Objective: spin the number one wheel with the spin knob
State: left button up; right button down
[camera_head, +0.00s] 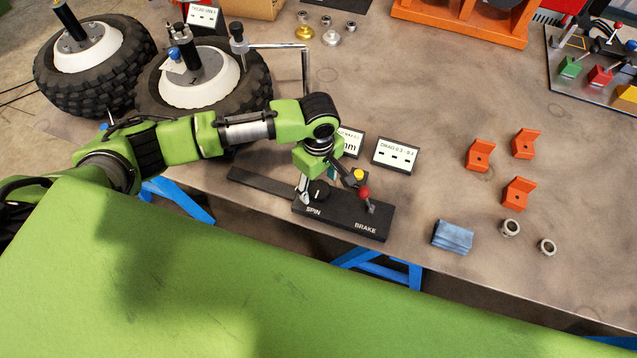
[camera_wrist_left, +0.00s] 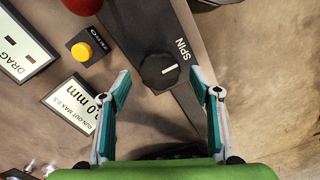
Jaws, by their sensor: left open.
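The spin knob (camera_head: 319,191) is a black knob with a white pointer line, on a black control panel (camera_head: 340,221) marked SPIN and BRAKE near the table's front edge. In the left wrist view the knob (camera_wrist_left: 161,71) lies ahead of and between the fingertips. My left gripper (camera_head: 306,188) points down, just above and beside the knob. In the wrist view the gripper (camera_wrist_left: 166,85) is open, with nothing held. Two wheels with black tyres and white hubs stand at the left, one farther left (camera_head: 92,55) and one nearer (camera_head: 205,78); I cannot tell which is number one. My right gripper is not in view.
A brake lever with a red ball (camera_head: 364,193) and a yellow button (camera_head: 358,174) are close to the right of my gripper. A drag sign (camera_head: 395,155) stands behind. A blue cloth (camera_head: 453,237), orange brackets (camera_head: 480,155) and grey rings (camera_head: 510,228) lie to the right.

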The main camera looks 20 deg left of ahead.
pick_arm(q)
jog(key=shift+f, duration=0.85)
